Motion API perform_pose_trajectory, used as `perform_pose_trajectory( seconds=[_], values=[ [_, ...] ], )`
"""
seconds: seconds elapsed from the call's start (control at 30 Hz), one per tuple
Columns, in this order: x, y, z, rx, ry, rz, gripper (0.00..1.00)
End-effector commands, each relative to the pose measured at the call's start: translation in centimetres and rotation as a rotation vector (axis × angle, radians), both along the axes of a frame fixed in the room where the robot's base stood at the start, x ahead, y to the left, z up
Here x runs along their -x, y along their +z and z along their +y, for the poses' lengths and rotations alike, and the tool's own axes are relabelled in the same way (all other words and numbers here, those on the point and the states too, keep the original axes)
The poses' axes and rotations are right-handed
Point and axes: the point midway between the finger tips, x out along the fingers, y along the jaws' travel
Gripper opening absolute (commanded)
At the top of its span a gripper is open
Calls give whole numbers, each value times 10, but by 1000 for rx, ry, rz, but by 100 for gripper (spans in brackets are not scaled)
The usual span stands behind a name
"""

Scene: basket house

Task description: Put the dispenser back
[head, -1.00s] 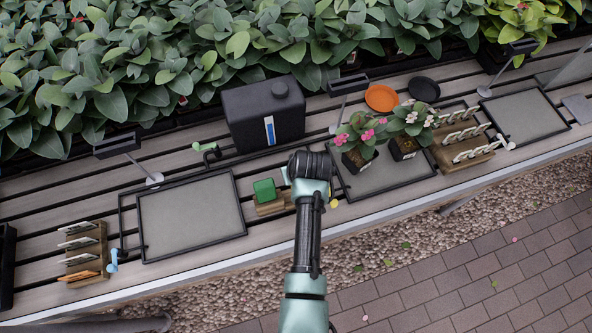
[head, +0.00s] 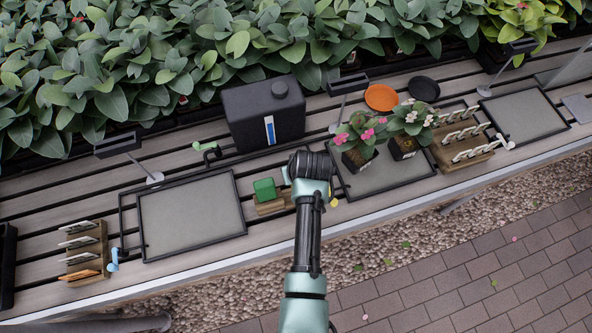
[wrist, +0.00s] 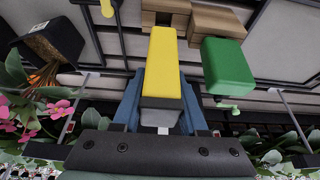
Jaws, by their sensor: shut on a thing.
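My gripper (wrist: 160,98) is shut on a yellow dispenser (wrist: 162,60), a block with rounded edges, in the wrist view. Its far end overlaps a wooden stand (wrist: 165,10); I cannot tell whether they touch. A green dispenser (wrist: 227,65) is beside the yellow one, to its right in the wrist view. In the head view the green dispenser (head: 265,188) is on the wooden stand (head: 272,207), just left of my wrist. My arm hides the yellow dispenser and the fingers there.
A grey tray (head: 192,216) lies left of the stand, and another tray (head: 385,185) with two potted plants (head: 358,142) lies to the right. A black canister (head: 262,112) stands behind. A wooden rack (head: 462,150) with white tags is farther right. The slatted bench's front edge is close.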

Motion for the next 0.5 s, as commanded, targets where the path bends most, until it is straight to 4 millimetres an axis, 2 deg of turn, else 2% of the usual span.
perform_pose_trajectory(
  seconds=[0.3, 0.5],
  values=[
    [-1, 0, 0, 0, 0, -1, 2],
    [0, -10, 0, 0, 0, -1, 2]
  ],
)
